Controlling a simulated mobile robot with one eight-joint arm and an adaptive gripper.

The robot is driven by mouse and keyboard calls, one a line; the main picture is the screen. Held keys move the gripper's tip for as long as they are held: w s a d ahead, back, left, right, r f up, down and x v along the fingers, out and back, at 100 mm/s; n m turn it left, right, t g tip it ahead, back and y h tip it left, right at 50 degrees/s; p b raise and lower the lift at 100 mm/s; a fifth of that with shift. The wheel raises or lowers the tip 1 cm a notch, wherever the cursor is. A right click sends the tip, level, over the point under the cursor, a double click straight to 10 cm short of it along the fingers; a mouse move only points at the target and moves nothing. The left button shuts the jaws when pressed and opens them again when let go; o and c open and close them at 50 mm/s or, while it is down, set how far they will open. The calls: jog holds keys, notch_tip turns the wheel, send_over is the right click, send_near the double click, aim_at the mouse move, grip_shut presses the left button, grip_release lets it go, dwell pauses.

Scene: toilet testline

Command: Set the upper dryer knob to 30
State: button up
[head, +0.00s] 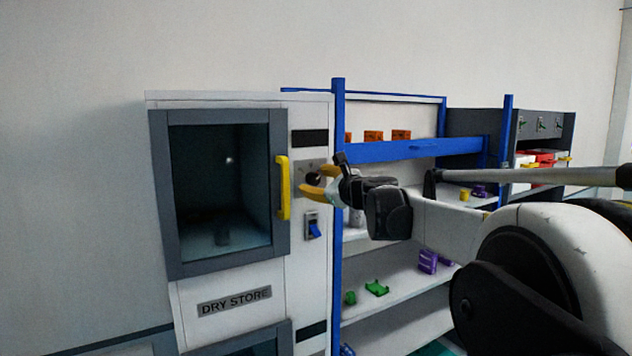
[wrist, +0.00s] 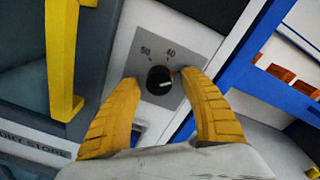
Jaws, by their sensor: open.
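The upper dryer knob (wrist: 159,80) is a round black knob with a short white mark that points to the right in the wrist view. It sits on a grey dial plate (wrist: 165,48) where "50" and "40" can be read; "30" cannot be seen. My gripper (wrist: 161,79) is open, with one yellow finger on each side of the knob. Whether the fingers touch it cannot be told. In the head view my gripper (head: 316,180) is at the dial plate on the white dryer cabinet (head: 285,320), and the knob is partly hidden by it.
A yellow door handle (head: 283,188) stands out left of the dial. A blue switch (head: 313,229) is below it. A blue shelf post (head: 338,270) rises close on the right. Shelves with green and purple parts (head: 428,261) lie beyond.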

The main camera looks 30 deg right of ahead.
jog(key=s, duration=1.2)
jog(key=shift+d+r, duration=0.25)
jog(key=shift+r, duration=0.1)
jog(key=shift+f, duration=0.1)
jog(key=s+a+f+n+g+y+b, duration=0.15)
jog(key=s+a+f+n+b, duration=0.4)
jog(key=f, duration=0.55)
jog(key=s+a+f+n+g+b, duration=0.25)
jog(key=a+f+n+b, duration=0.3)
jog(key=a+f, duration=0.4)
jog(key=s+a+f+n+g+y+b, duration=0.1)
jog(key=s+a+f+n+g+b, duration=0.15)
jog(key=a+f+n+b, duration=0.65)
jog(key=s+f+n+g+h+b, duration=0.1)
jog(key=s+f+n+b, duration=0.2)
jog(key=f, duration=0.8)
jog(key=s+d+f+n+g+h+b, duration=0.1)
jog(key=s+f+n+b, duration=0.1)
jog(key=s+f+b, duration=0.3)
jog(key=s+f+n+g+h+b, duration=0.1)
jog(key=s+f, duration=0.7)
jog(key=f, duration=0.9)
jog(key=n+g+b, duration=0.1)
jog(key=n+b, duration=0.1)
jog(key=b, duration=0.1)
jog(key=shift+s+d+f+n, duration=0.2)
jog(key=shift+s+d+n, duration=0.05)
jog(key=shift+d+n, duration=0.1)
jog(key=shift+h, duration=0.25)
